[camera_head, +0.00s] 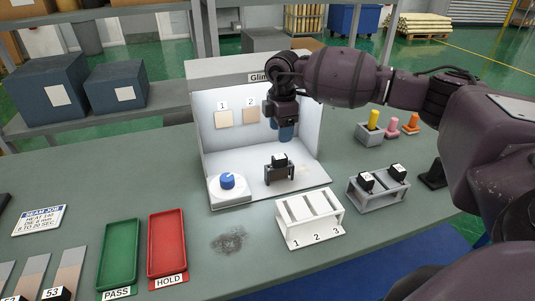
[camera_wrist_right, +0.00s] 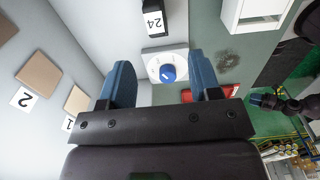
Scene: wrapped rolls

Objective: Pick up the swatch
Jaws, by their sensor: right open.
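The booth (camera_head: 318,150), marked "Glim...", has two beige swatches on its back wall, swatch 1 (camera_head: 223,120) and swatch 2 (camera_head: 250,116). A small dark holder (camera_head: 281,174) with a black piece (camera_head: 279,160) stands on its floor. In the wrist view a black piece with a white "24" label (camera_wrist_right: 153,20) lies ahead of my fingers. Which piece the task's swatch is, I cannot tell. My right gripper (camera_head: 286,132) hangs inside the booth above the holder, its blue fingers apart and empty in the wrist view (camera_wrist_right: 164,88). My left gripper (camera_wrist_right: 262,100) is small at the right there.
A blue dial (camera_head: 228,181) sits at the booth's front left. A white rack (camera_head: 311,220) numbered 1 to 3 and a grey rack (camera_head: 378,190) with black labelled pieces stand in front and right. Green PASS (camera_head: 119,255) and red HOLD (camera_head: 167,245) trays lie left.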

